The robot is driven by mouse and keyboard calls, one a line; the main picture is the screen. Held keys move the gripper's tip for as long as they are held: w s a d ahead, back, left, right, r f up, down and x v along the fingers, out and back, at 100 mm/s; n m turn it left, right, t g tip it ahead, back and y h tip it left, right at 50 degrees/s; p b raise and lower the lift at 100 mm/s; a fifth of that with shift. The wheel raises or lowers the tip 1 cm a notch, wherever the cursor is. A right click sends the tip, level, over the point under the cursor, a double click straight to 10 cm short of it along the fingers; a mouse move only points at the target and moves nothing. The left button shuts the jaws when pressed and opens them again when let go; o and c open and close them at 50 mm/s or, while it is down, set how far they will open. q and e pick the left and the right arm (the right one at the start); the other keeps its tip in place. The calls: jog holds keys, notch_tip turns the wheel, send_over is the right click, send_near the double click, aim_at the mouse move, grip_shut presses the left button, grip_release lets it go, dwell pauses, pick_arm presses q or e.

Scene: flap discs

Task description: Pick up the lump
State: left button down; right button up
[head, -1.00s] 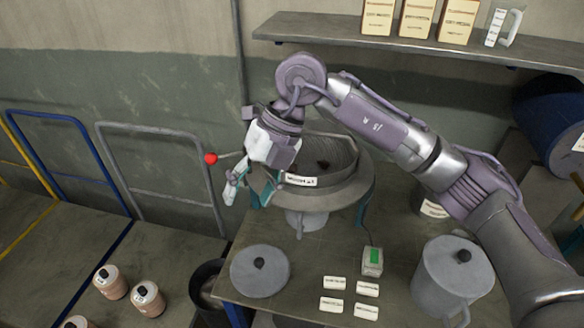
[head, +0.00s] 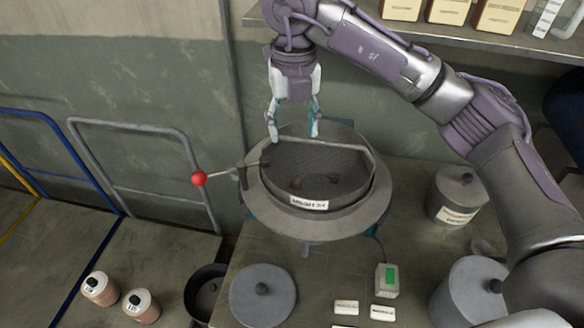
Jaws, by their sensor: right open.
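Whether the fingertips touch the rim or bar, I cannot tell. My left gripper is out of view.
A lever with a red ball (head: 199,178) sticks out left of the pan. A grey lid (head: 263,295), a small box with a green screen (head: 387,280) and lidded pots (head: 457,195) stand around it. A shelf with boxes (head: 448,10) runs along the wall above.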

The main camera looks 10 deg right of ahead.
jog(key=p, duration=0.2)
send_over(296, 180)
jog(key=f, duration=0.6)
jog(key=shift+s+a+f, duration=0.15)
jog(key=shift+s+f, duration=0.05)
jog(key=shift+f, duration=0.2)
jog(key=f+p, duration=0.3)
jog(key=shift+w+f, duration=0.1)
jog(key=shift+w, duration=0.15)
jog(key=shift+d+f+p, duration=0.2)
jog(key=shift+f+p, duration=0.15)
jog(key=shift+f, duration=1.2)
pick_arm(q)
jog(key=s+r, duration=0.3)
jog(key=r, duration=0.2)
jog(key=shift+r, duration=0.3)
pick_arm(e)
jog(key=c, duration=0.9)
